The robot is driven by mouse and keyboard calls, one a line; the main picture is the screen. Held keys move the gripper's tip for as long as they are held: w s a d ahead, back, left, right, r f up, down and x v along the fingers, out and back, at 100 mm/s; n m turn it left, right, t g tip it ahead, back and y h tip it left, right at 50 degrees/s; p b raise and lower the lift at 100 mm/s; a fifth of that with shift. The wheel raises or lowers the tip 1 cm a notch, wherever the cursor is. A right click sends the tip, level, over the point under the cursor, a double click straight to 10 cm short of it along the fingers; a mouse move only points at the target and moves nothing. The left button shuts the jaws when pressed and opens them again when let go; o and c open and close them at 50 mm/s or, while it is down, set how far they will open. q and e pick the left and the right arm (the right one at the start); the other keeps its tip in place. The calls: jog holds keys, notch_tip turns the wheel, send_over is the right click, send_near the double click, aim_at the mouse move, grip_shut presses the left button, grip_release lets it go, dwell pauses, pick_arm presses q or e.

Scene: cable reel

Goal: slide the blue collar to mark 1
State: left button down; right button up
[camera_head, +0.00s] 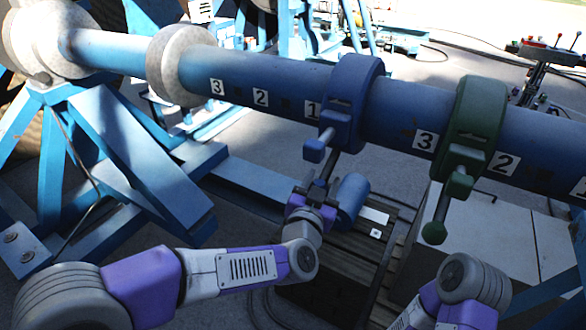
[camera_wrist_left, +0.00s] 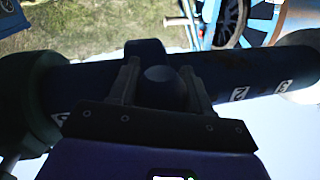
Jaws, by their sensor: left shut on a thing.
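The blue collar (camera_head: 357,85) sits around the blue pipe (camera_head: 270,85), just right of the mark 1 plate (camera_head: 312,109) in the head view. Its handle hangs down toward my left gripper (camera_head: 325,185), which is shut on it below the pipe. In the left wrist view the dark round end of the handle (camera_wrist_left: 165,88) lies between the fingers of my left gripper (camera_wrist_left: 165,85), with the collar (camera_wrist_left: 145,49) behind. Of my right arm only links show at bottom right; its gripper is out of view.
A green collar (camera_head: 474,125) with a hanging handle sits farther right on the pipe, near another 3 plate (camera_head: 425,140) and 2 plate (camera_head: 503,164). Plates 2 (camera_head: 261,98) and 3 (camera_head: 217,87) lie left of mark 1. A grey flange (camera_head: 178,65) is farther left.

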pick_arm(q)
jog(key=shift+s+d, duration=0.1)
jog(key=shift+d, duration=0.1)
jog(key=shift+r, duration=0.1)
jog(key=c, duration=0.9)
grip_release()
jog(key=o, duration=0.4)
jog(key=shift+d, duration=0.2)
jog(key=shift+c, duration=0.2)
jog(key=shift+s+a, duration=0.1)
jog(key=shift+a, duration=0.1)
jog(key=shift+s, duration=0.3)
jog(key=v, duration=0.7)
jog(key=shift+b, duration=0.4)
